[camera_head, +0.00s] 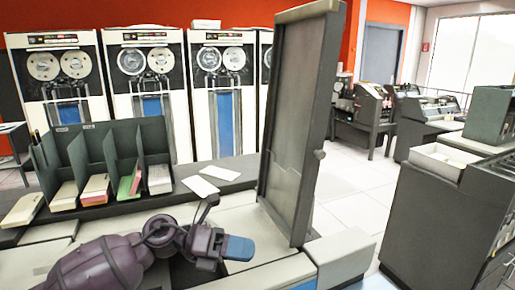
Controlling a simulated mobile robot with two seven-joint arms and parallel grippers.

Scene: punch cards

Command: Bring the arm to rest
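My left arm (105,265) is purple and comes in from the lower left, low over the front counter. My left gripper (238,249) has a blue tip pointing right, in front of the foot of the tall grey panel. I see no card in it. I see it side-on, so the gap between its fingers does not show. My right gripper is not in view.
A dark sorter rack (110,157) with several card stacks stands at the left. Two loose white cards (201,187) lie right of it. The tall grey panel (300,120) stands upright close by. A dark cabinet (425,215) is at the right; open floor (345,190) lies between.

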